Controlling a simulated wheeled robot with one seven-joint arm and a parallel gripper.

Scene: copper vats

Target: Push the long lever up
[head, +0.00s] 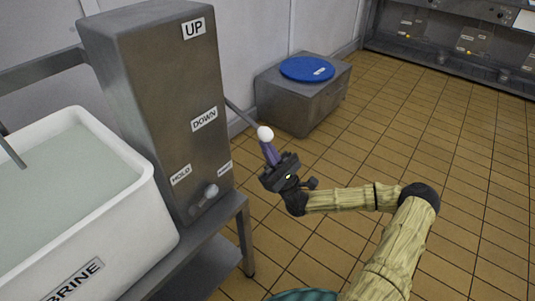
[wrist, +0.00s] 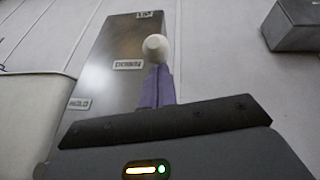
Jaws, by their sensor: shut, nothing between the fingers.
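The long lever (head: 241,114) is a thin grey rod with a white ball knob (head: 265,133). It sticks out from the right side of a tall metal box (head: 160,95) and slopes down to the knob, about level with the DOWN label (head: 204,119). The UP label (head: 194,28) is near the box top. My gripper (head: 267,146) is shut and empty, its purple fingers pointing up just under the knob. In the wrist view the knob (wrist: 155,46) shows right at the fingertips (wrist: 157,70); I cannot tell whether they touch. The rod is hidden there.
A short lever with a pale knob (head: 211,190) sits low on the box beside the HOLD label (head: 180,175). A white BRINE vat (head: 150,215) stands at left. A metal block with a blue lid (head: 307,69) stands behind. The tiled floor at right is clear.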

